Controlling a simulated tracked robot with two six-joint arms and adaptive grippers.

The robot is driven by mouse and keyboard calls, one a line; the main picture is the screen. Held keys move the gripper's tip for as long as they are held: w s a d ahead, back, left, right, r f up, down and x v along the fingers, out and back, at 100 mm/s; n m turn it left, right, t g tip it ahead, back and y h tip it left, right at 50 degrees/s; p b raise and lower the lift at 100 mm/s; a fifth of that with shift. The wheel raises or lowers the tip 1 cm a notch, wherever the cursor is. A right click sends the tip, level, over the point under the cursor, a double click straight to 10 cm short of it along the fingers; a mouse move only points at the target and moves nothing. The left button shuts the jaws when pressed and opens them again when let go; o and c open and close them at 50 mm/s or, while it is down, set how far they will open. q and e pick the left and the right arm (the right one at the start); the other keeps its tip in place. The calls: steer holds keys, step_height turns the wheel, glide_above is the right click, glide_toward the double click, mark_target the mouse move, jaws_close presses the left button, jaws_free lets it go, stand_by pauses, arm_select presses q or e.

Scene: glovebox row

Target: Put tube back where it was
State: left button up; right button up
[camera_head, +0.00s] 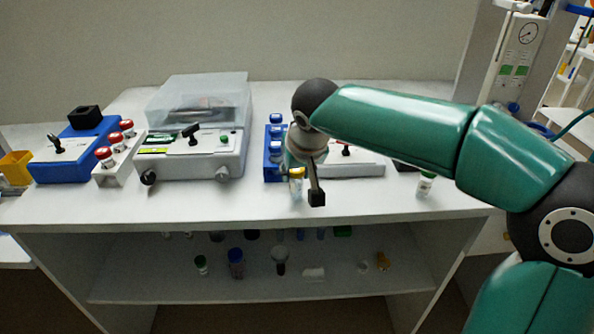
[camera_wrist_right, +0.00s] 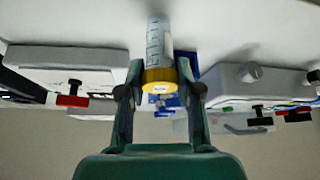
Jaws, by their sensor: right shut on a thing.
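My right gripper (camera_head: 306,190) is over the front middle of the table, in front of a blue rack (camera_head: 271,160). It is shut on a clear tube with a yellow cap (camera_head: 296,172). In the right wrist view the tube (camera_wrist_right: 155,42) sits between the two fingers of the gripper (camera_wrist_right: 160,75), with its yellow cap towards the camera. Whether its far end touches the table cannot be told. The blue rack holds blue-capped tubes and is partly hidden by my right arm. A white rack (camera_head: 112,172) at the left holds red-capped tubes. My left gripper is not in view.
A centrifuge-like box with a clear lid (camera_head: 198,100) stands left of the blue rack. A blue device (camera_head: 72,150) is at the far left. A green-capped vial (camera_head: 425,186) stands at the right. The shelf below (camera_head: 150,285) holds several vials. The table's front strip is mostly clear.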

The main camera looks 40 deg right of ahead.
steer(key=shift+f, duration=0.15)
steer(key=o, duration=1.1)
steer(key=shift+r, duration=0.2)
steer(key=shift+r, duration=0.25)
steer(key=p+v, duration=0.1)
steer(key=v, duration=1)
steer(key=shift+s+a+r+p, duration=0.1)
steer(key=shift+s+r+p, duration=0.05)
steer(key=shift+s+p, duration=0.2)
